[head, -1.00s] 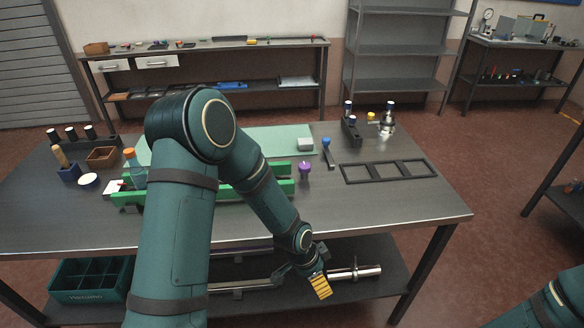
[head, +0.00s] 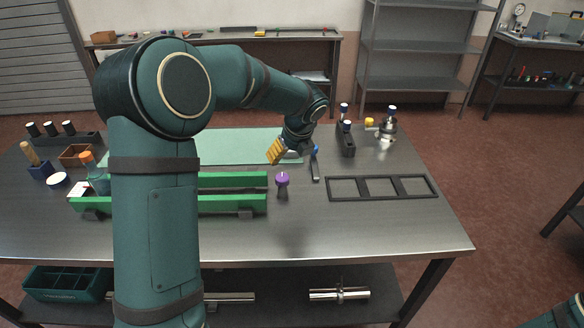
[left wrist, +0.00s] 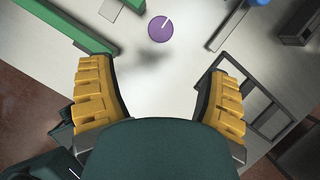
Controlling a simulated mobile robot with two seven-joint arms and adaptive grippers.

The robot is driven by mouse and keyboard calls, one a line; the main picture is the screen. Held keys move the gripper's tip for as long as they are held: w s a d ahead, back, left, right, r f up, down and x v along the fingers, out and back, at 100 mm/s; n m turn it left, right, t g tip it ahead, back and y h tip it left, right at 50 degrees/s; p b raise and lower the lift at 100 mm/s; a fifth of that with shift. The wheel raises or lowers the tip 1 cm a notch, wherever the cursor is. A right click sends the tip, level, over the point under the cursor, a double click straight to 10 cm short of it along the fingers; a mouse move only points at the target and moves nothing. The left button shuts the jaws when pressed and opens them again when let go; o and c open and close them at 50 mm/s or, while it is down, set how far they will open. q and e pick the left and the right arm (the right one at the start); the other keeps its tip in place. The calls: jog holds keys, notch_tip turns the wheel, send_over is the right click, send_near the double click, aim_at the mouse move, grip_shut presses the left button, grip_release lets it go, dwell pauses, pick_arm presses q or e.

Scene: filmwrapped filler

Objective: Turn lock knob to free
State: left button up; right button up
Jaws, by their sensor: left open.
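A purple round knob (head: 282,179) with a white line on its top stands on a dark post on the table, just right of the green fixture. It also shows in the left wrist view (left wrist: 160,28), at the top middle, beyond the fingertips. My left gripper (head: 276,151) has yellow ridged fingers and hangs above the table near the knob. In the left wrist view its fingers (left wrist: 160,85) are spread wide with nothing between them, and the knob lies apart from them. My right gripper is not in view; only a bit of my right arm shows at the lower right.
A green fixture (head: 232,204) lies left of the knob. A blue-topped lever (head: 315,165) stands behind it to the right. A black three-opening frame (head: 382,188) lies farther right. The front of the table (head: 330,232) is clear.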

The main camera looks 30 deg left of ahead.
aim_at(283, 178)
pick_arm(q)
jog(key=b+x, duration=0.2)
jog(key=x, duration=1)
jog(key=shift+w+f+b, duration=0.1)
jog(key=shift+f+b, duration=0.2)
jog(key=shift+f, duration=0.1)
jog(key=shift+w+a+f, duration=0.15)
jog(key=shift+a+f, duration=0.05)
jog(key=shift+f, duration=0.3)
jog(key=shift+c, duration=0.3)
jog(key=c, duration=1.1)
